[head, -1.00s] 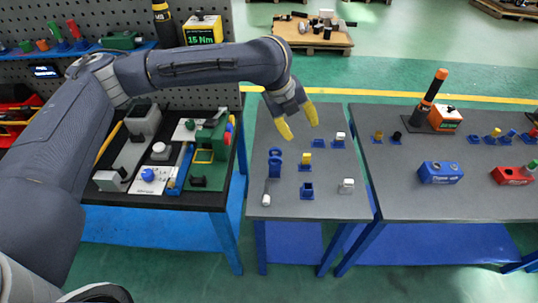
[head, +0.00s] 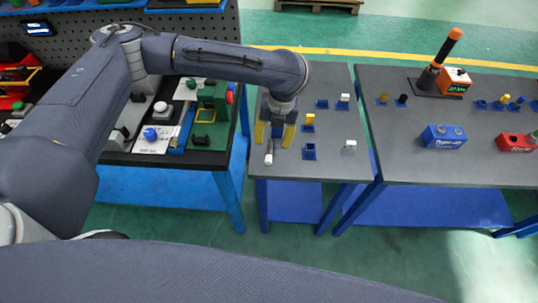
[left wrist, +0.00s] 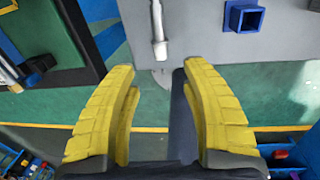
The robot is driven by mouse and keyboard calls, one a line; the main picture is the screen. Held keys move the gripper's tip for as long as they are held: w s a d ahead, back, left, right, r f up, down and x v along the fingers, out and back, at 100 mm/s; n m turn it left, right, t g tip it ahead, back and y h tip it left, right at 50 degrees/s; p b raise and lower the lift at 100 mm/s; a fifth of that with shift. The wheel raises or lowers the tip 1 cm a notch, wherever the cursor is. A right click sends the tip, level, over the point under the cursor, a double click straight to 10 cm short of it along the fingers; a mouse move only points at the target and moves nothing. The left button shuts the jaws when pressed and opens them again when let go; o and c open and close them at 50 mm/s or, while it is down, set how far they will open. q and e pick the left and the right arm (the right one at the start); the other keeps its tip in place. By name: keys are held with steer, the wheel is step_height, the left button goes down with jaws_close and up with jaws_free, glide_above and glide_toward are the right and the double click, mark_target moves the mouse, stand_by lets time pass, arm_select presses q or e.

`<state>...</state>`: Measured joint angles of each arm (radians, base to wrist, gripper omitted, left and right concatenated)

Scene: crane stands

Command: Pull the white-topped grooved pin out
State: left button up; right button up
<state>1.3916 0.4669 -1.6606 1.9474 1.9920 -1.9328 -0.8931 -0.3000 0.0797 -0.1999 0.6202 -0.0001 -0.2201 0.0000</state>
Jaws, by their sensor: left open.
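My left gripper (head: 275,134) is open, its yellow fingers pointing down over the left side of the middle table. In the left wrist view its fingers (left wrist: 160,70) are apart with nothing between the tips. A grey rod with a white end (head: 269,157) is just in front of the gripper; it also shows beyond the fingertips in the left wrist view (left wrist: 160,48). Another white-topped pin (head: 345,98) stands in a blue holder at the back right of this table. Grooves are too small to make out. My right gripper is out of view.
On the middle table are a yellow-topped pin (head: 310,118), an empty-looking blue holder (head: 309,152) and a white block (head: 349,146). A blue block (head: 443,136) and an orange box (head: 454,82) stand on the right table. The left table is crowded.

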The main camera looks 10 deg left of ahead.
mark_target(269, 156)
arm_select(q)
steer(key=f, duration=0.7)
steer(key=a+f, duration=0.1)
steer(key=f, duration=0.3)
steer(key=shift+a, duration=0.1)
jaws_close()
steer(key=shift+r, duration=0.1)
